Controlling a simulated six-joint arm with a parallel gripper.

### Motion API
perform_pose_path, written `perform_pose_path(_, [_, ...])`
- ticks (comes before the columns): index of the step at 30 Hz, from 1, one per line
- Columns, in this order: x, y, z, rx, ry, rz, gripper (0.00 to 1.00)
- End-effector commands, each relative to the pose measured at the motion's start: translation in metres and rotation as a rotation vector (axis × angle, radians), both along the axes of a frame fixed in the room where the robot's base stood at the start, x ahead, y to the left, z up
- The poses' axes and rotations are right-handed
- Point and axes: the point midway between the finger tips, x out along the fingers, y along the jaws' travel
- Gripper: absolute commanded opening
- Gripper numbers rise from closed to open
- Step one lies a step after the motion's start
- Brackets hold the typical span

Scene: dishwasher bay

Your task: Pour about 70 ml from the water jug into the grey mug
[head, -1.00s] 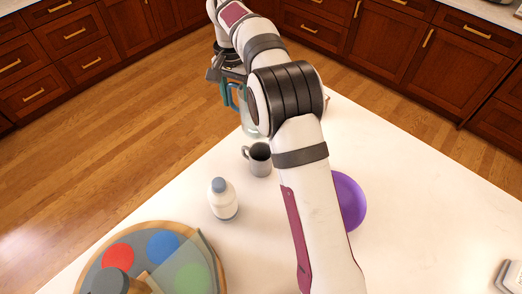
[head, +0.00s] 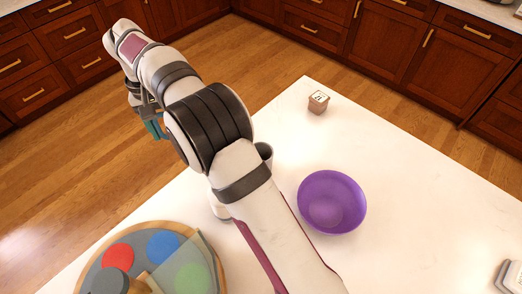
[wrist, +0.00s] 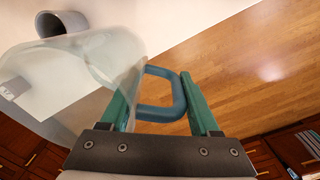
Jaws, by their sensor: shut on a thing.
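My gripper (head: 154,126) is past the counter's left edge, with floor behind it in the head view. In the wrist view my gripper (wrist: 162,76) is shut on the blue handle (wrist: 160,113) of the clear water jug (wrist: 112,55). The jug's body lies left of the fingers. My arm hides most of it in the head view, and I cannot tell its water level. The grey mug (head: 264,151) stands on the counter, mostly behind my arm. The mug's open top (wrist: 62,22) shows at the wrist view's upper left, apart from the jug.
The right side has free room.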

Motion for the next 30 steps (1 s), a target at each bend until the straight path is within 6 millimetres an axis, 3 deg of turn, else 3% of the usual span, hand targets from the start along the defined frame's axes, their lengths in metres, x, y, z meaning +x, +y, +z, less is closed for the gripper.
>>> perform_pose_path(8, [0.0, 0.0, -0.036, -0.001, 0.003, -0.002, 0.0])
perform_pose_path(21, [0.0, 0.0, -0.128, 0.001, 0.002, -0.004, 0.0])
perform_pose_path(30, [0.0, 0.0, -0.137, 0.002, -0.001, -0.004, 0.0])
